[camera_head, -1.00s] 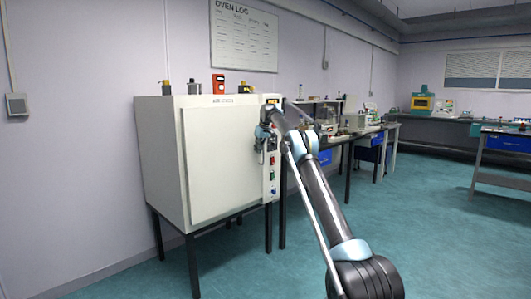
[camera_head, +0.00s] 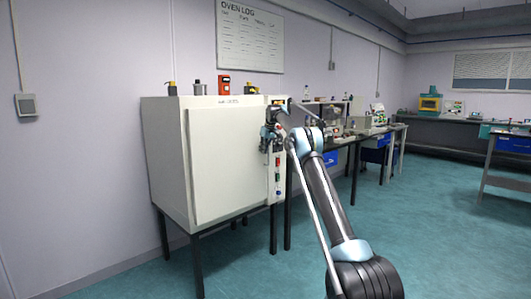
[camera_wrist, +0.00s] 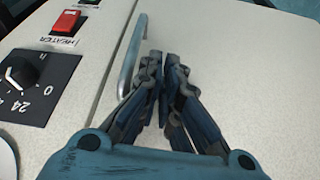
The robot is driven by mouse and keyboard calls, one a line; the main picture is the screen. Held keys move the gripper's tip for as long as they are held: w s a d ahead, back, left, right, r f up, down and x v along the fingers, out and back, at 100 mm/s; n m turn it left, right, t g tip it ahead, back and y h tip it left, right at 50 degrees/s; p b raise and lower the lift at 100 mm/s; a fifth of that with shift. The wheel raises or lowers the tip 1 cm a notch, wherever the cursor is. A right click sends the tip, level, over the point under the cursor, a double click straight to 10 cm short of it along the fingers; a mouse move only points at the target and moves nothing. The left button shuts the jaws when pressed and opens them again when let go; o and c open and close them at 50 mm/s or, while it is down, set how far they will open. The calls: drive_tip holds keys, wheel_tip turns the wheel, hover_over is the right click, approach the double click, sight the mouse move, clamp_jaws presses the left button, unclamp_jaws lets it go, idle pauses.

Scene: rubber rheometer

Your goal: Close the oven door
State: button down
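The oven (camera_head: 165,150) is a large white cabinet on dark legs. Its white door (camera_head: 225,165) covers the front and looks shut or nearly shut; a slight gap cannot be ruled out. A metal bar handle (camera_wrist: 131,55) stands on the door near its edge, beside the control panel, in the wrist view. My gripper (camera_head: 270,140) is at the door's right edge in the head view. In the wrist view my gripper (camera_wrist: 165,65) has its fingers together, just right of the handle, over the door face. It holds nothing. Contact with the door is unclear.
The control panel (camera_wrist: 62,55) has a red heater switch (camera_wrist: 66,22) and a black dial (camera_wrist: 22,75), left of the handle. Small items, including an orange device (camera_head: 224,85), stand on the oven top. A bench (camera_head: 355,135) stands right of the oven. The floor (camera_head: 440,220) is clear.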

drive_tip(key=s+d+r+m, duration=0.1)
drive_tip(key=s+d+r, duration=0.9)
drive_tip(key=s+r, duration=0.3)
drive_tip(key=s+d+r+m, duration=0.1)
drive_tip(key=s+d, duration=0.2)
drive_tip(key=s, duration=0.3)
drive_tip(key=s+d+r+h, duration=0.1)
drive_tip(key=s+d+r, duration=0.15)
drive_tip(key=s, duration=0.45)
drive_tip(key=s+d+r+m, duration=0.1)
drive_tip(key=s+d, duration=0.2)
drive_tip(key=s, duration=0.3)
drive_tip(key=s+d+f+m, duration=0.1)
drive_tip(key=s+d+f, duration=0.25)
drive_tip(key=s, duration=0.65)
drive_tip(key=s+d+f+m+h, duration=0.15)
drive_tip(key=s+f, duration=0.35)
drive_tip(key=s, duration=0.6)
drive_tip(key=s+d+f+m, duration=0.1)
drive_tip(key=s+d+f, duration=0.25)
drive_tip(key=s, duration=0.65)
drive_tip(key=s+d+f+m, duration=0.1)
drive_tip(key=s+d+f, duration=0.1)
drive_tip(key=s+f, duration=1.8)
drive_tip(key=shift+d+f+m+g, duration=0.25)
drive_tip(key=shift+f+m+g, duration=0.15)
drive_tip(key=shift+f, duration=0.1)
